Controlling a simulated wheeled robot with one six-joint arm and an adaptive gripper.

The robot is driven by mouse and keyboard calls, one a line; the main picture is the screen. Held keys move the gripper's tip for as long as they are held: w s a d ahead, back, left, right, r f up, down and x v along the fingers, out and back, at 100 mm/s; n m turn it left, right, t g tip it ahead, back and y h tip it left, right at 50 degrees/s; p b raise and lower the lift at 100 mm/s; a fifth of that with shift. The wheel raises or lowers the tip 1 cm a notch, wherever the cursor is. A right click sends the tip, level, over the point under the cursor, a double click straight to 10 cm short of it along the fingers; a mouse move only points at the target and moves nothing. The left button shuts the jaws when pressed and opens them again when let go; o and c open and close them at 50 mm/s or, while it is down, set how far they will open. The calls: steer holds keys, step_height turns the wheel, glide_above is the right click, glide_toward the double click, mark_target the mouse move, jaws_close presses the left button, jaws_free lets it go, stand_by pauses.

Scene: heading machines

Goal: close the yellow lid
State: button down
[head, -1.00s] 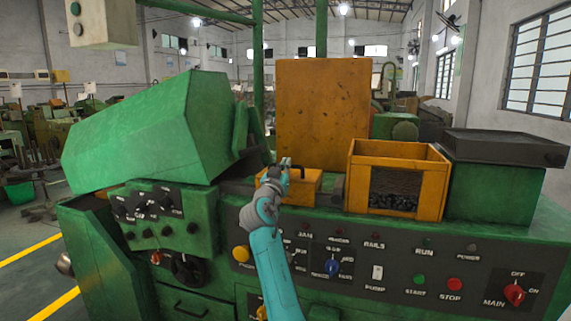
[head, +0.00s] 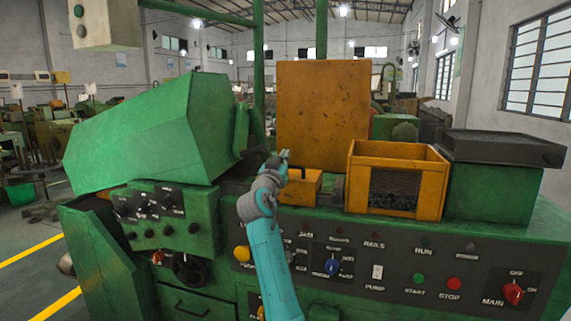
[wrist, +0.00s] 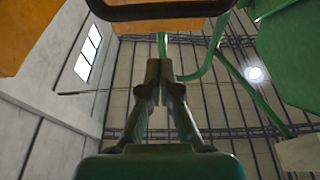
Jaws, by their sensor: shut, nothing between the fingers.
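The large yellow lid panel (head: 322,110) stands upright at the back of the green machine, its worn flat face toward me. Below it is a low yellow box (head: 304,188) with a dark handle, partly hidden by my arm. My gripper (head: 281,156) is shut and empty, in front of the panel's lower left and by the low box's left end. In the wrist view the shut fingers (wrist: 164,76) point up, with a dark handle-like bar (wrist: 160,10) above them and yellow surface (wrist: 22,38) at upper left. I cannot tell whether anything touches.
A yellow open-topped bin (head: 428,190) with dark small pieces stands right of the low box. A sloped green housing (head: 140,130) fills the left. A black tray (head: 505,147) sits at far right. A control panel with knobs and buttons, including a red switch (head: 512,294), runs along the front.

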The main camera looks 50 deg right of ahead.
steer(key=s+a+f, duration=0.3)
steer(key=a+f, duration=0.1)
steer(key=a, duration=0.3)
steer(key=shift+f, duration=0.25)
steer(key=shift+w, duration=0.1)
